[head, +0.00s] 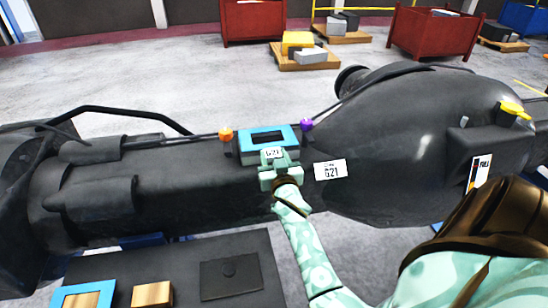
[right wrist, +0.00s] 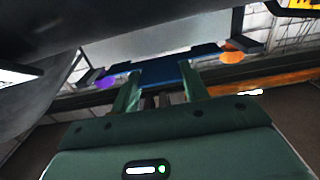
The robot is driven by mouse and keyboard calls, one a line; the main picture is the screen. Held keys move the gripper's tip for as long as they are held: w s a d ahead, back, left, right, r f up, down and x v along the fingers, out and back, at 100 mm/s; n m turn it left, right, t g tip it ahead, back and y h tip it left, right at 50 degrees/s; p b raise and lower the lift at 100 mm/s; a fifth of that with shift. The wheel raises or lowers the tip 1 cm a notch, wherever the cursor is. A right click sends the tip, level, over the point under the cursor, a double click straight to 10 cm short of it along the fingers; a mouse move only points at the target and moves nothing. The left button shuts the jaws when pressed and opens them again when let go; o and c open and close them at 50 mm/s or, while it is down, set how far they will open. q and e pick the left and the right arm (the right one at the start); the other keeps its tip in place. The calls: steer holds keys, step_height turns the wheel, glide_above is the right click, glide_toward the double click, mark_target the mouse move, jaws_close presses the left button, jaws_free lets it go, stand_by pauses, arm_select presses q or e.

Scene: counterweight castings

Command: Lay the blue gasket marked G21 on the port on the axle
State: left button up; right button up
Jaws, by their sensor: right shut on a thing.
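A white G21 label (head: 330,169) is on the axle, just right of the port. In the right wrist view the gasket (right wrist: 162,74) shows as a blue plate between the fingers (right wrist: 160,90). My left gripper is not in view.
An orange knob (head: 226,134) and a purple knob (head: 306,124) flank the port. A dark table (head: 120,270) in front holds another blue frame (head: 62,297), a wooden block (head: 152,294) and a dark plate (head: 231,277). Red bins (head: 252,20) and pallets stand behind, beyond open floor.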

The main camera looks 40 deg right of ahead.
steer(key=shift+f+b, duration=0.55)
steer(key=shift+f, duration=0.2)
stand_by(0.7)
steer(key=o, duration=1)
steer(key=shift+o, duration=0.2)
